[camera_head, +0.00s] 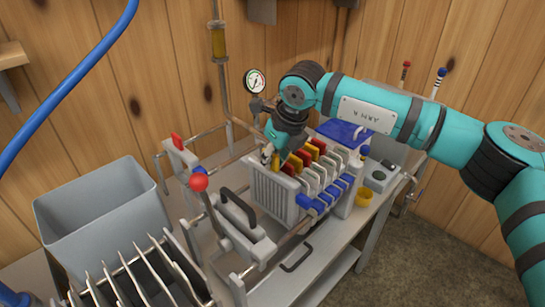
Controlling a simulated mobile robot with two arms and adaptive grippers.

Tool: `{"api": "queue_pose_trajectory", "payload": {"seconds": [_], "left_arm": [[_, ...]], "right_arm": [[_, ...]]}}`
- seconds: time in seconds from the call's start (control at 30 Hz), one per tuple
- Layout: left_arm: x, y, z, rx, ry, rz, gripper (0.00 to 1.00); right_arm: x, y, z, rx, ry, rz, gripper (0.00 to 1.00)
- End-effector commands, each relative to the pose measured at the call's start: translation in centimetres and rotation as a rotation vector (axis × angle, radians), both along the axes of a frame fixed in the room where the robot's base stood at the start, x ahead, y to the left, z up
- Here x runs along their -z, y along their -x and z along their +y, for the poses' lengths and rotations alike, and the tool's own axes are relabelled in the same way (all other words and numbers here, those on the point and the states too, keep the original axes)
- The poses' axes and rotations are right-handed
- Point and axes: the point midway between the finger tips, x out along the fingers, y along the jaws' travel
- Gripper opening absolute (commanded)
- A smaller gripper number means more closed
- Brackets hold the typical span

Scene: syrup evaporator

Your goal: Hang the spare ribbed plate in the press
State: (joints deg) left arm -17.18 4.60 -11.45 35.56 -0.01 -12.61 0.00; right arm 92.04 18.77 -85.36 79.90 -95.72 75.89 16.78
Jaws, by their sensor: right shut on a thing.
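The press (258,250) stands on a grey bench, with a black handle and a red-knobbed lever on its near end block. Several plates (318,180) hang side by side on its rails, with red and yellow tabs on top and blue lugs at the side. A pale ribbed plate (275,192) is at the near end of this row, upright. My right gripper (268,154) reaches in from the right and is shut at the top left corner of this ribbed plate. The fingertips are small and partly hidden.
A grey open bin (98,225) stands at the left. A rack of several thin plates (135,282) is in front of it. A pressure gauge (254,82) and sight-glass pipe (218,40) rise behind. A yellow cup (363,198) hangs at the bench's right. A blue hose (65,90) crosses upper left.

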Motion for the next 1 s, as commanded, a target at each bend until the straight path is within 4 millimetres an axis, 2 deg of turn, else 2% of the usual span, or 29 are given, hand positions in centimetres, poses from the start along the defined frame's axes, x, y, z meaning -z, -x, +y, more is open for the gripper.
{"api": "queue_pose_trajectory", "payload": {"seconds": [1.0], "left_arm": [[4.8,0.0,0.0,0.0,0.0,0.0,0.4]], "right_arm": [[5.1,0.0,0.1,-0.001,-0.003,-0.004,0.0]]}}
